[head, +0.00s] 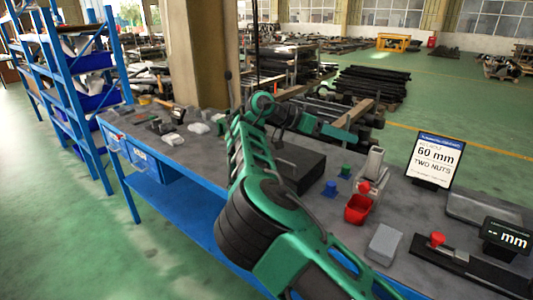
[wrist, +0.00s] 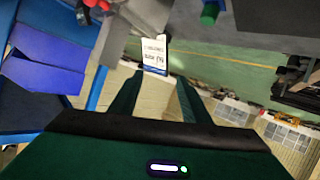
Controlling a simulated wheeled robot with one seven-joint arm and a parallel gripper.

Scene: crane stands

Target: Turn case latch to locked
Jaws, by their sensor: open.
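A dark box (head: 306,168), which looks like the case, sits on the workbench, partly hidden behind my arm. I cannot make out its latch in either view. My gripper (wrist: 157,78) shows in the wrist view with its two green fingers apart and nothing between them. In the head view my arm folds over the bench, and its far end reaches to the right, above and behind the box. No contact between the gripper and the box is visible.
Tools lie on the left end. A blue shelf rack (head: 75,75) stands far left.

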